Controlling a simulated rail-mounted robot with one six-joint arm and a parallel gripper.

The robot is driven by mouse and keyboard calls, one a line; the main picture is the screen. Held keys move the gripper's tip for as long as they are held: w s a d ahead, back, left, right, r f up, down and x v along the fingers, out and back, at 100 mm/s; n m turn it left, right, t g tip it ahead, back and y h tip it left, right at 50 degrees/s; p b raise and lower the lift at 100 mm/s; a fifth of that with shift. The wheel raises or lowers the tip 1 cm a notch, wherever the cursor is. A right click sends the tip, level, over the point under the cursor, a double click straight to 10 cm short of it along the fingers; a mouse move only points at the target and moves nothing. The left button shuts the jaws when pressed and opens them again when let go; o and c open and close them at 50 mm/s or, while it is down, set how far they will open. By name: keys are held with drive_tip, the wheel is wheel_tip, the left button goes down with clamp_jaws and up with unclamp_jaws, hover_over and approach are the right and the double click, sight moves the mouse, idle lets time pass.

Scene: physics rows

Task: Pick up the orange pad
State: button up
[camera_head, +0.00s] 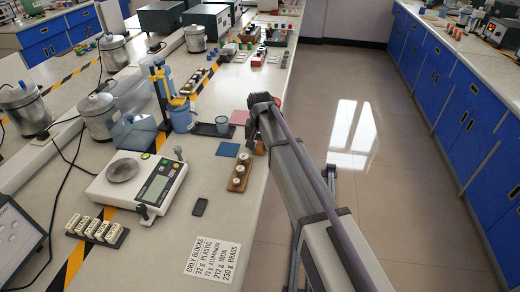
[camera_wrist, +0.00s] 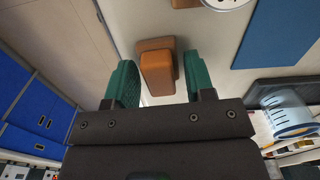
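An orange-brown block-like piece (camera_wrist: 157,68), with a wider part of the same colour behind it, is the closest match to the orange pad. In the wrist view it shows between the two green fingers of my gripper (camera_wrist: 160,62). The fingers are apart, with a visible gap on each side of it. I cannot tell how far below the fingertips it lies. In the head view a small brownish piece (camera_head: 258,148) shows near the bench edge, partly hidden by my arm. The fingers are hidden there.
A blue pad (camera_head: 228,149) lies left of the piece, and a pink pad (camera_head: 239,117) lies behind. A wooden holder with weights (camera_head: 238,184) stands in front. A dark tray (camera_head: 208,130) and blue cup (camera_head: 181,118) stand farther left. The bench edge is close on the right.

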drive_tip(key=c, duration=0.6)
